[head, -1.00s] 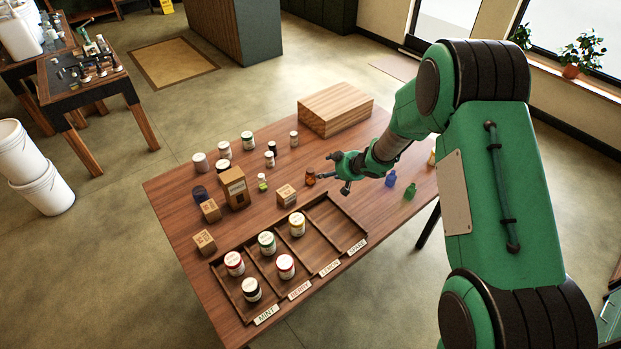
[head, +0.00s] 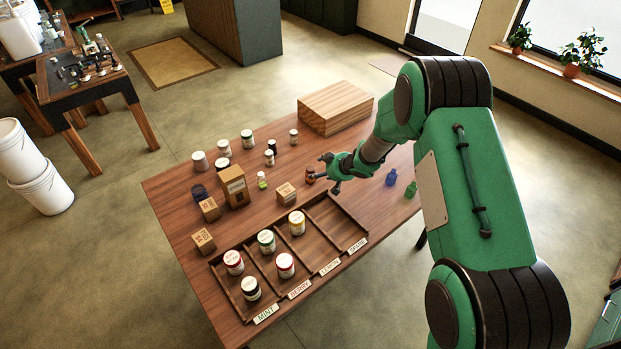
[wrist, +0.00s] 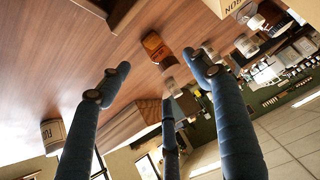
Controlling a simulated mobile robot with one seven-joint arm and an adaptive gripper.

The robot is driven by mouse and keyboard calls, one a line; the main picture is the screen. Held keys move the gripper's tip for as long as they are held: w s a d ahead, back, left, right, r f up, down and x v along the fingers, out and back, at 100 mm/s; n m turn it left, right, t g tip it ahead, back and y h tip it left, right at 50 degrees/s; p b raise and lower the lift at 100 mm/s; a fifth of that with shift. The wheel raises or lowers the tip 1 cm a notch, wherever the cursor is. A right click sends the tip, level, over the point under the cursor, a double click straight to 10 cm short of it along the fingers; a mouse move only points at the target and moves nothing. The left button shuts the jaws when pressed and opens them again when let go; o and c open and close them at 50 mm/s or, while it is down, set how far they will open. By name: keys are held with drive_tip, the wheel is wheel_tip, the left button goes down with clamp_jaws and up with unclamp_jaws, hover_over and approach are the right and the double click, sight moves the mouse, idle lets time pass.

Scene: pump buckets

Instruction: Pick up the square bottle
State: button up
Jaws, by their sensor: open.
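A small amber bottle (head: 310,176) stands on the wooden table, just left of my gripper (head: 325,172). It looks square-sided in the wrist view (wrist: 157,46), where it lies ahead, between the spread fingers of my gripper (wrist: 156,74). My gripper is open and empty, reaching in low from the right. The fingertips are close to the bottle; I cannot tell whether they touch it. A blue bottle (head: 391,177) and a green bottle (head: 411,190) stand to the right, under my arm.
A divided wooden tray (head: 345,222) with several jars lies at the front. A cardboard box (head: 286,194) stands left of the amber bottle. More boxes and jars fill the table's left side. A wooden block (head: 336,108) sits at the back.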

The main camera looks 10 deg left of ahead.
sight(314, 173)
drive_tip(key=shift+x, duration=1.25)
drive_tip(key=shift+b+x, duration=0.9)
drive_tip(key=shift+x, duration=1.65)
drive_tip(key=shift+c, duration=0.3)
clamp_jaws()
